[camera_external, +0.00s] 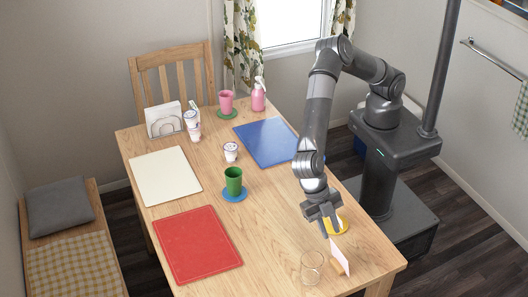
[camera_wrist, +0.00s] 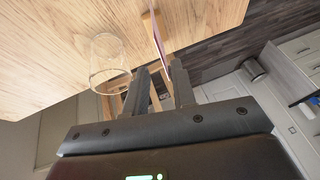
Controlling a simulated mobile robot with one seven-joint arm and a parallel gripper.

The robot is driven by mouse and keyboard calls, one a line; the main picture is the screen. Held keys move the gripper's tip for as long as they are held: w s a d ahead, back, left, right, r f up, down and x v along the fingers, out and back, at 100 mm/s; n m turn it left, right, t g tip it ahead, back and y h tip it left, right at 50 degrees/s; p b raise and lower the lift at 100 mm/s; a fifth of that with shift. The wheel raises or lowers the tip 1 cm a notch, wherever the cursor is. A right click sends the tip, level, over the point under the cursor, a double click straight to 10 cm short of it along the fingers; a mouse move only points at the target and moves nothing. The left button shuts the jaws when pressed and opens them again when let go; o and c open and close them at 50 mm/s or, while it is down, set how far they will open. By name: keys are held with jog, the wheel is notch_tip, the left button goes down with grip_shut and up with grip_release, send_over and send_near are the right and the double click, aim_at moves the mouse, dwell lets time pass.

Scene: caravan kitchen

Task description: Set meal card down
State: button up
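The meal card (camera_external: 340,257) is a thin pale pink card near the table's front right corner. It stands on edge, leaning, in a small wooden block. In the wrist view the card (camera_wrist: 159,42) is seen nearly edge-on, with the wooden block (camera_wrist: 149,22) at its far end. My gripper (camera_external: 331,234) is just above the card's upper edge. In the wrist view my gripper's fingers (camera_wrist: 160,66) are apart, with the card's near end close to the gap between them. I see no finger touching the card, and the gap looks empty.
A clear glass (camera_external: 312,266) stands close left of the card; it also shows in the wrist view (camera_wrist: 108,60). A red mat (camera_external: 197,243) and a green cup (camera_external: 233,181) are farther left. The table edge is close on the right.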

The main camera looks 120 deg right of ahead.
jog(key=shift+v, duration=0.9)
jog(key=s+d+r+m+t+h, duration=0.2)
jog(key=s+d+r+m, duration=0.2)
jog(key=d+r, duration=0.7)
jog(key=s+d+r+m+t+h, duration=0.1)
jog(key=s+d+r+m+t, duration=0.25)
jog(key=d+r, duration=0.75)
jog(key=s+d+m+t+h, duration=0.1)
jog(key=s+d+m, duration=0.9)
jog(key=s+d, duration=1.2)
jog(key=shift+s+d+f+t, duration=0.15)
jog(key=shift+d+f+t, duration=0.2)
jog(key=shift+d+t, duration=0.4)
